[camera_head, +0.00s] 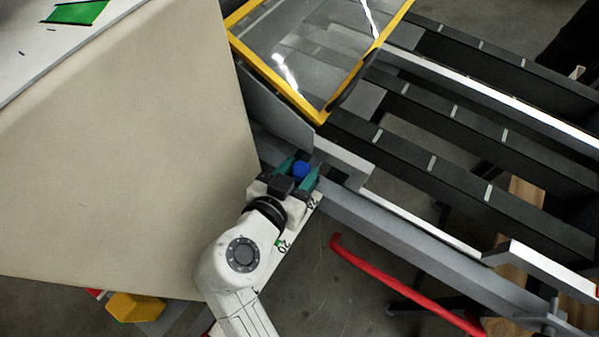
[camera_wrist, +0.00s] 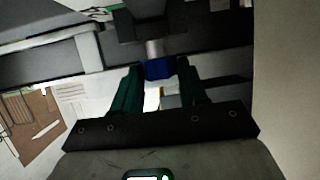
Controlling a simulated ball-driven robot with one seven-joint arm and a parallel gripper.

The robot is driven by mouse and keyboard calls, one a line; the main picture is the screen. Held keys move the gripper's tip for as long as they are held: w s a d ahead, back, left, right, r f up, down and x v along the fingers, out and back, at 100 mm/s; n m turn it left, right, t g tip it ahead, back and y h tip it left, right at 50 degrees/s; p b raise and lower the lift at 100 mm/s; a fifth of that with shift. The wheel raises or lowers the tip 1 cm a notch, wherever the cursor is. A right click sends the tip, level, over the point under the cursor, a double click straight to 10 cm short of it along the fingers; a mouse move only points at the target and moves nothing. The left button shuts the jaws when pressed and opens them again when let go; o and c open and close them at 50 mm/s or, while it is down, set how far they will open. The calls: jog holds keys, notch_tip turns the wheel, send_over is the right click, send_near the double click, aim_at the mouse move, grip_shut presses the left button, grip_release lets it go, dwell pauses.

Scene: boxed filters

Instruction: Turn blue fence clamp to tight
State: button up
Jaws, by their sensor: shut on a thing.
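The blue fence clamp (camera_head: 301,169) is a small blue knob at the near edge of the grey rail, beside the corner of a large beige box. In the wrist view the blue clamp (camera_wrist: 159,69) sits on a short light-grey shaft below a dark block. My gripper (camera_head: 303,172) reaches it from below, one green finger on each side. In the wrist view my gripper (camera_wrist: 160,84) has its green fingertips at the clamp's two sides, shut on it. The clamp's faces against the fingers are hidden, and no tight or loose marking can be read.
A yellow-framed clear guard (camera_head: 315,50) stands above the dark slatted machine bed (camera_head: 460,130). The grey rail (camera_head: 400,235) runs to the lower right. A red bar (camera_head: 400,285) lies below it. The beige box (camera_head: 120,150) fills the left. A yellow object (camera_head: 135,307) sits lower left.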

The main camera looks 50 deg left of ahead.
jog(key=shift+a+m+h, duration=0.1)
jog(key=shift+m+h, duration=0.4)
jog(key=shift+h, duration=0.1)
jog(key=o, duration=1)
jog(key=shift+o, duration=0.2)
jog(key=b+v, duration=0.1)
jog(key=v, duration=1)
jog(key=shift+s+a+f+b, duration=0.1)
jog(key=shift+f+b, duration=0.15)
jog(key=shift+b, duration=0.1)
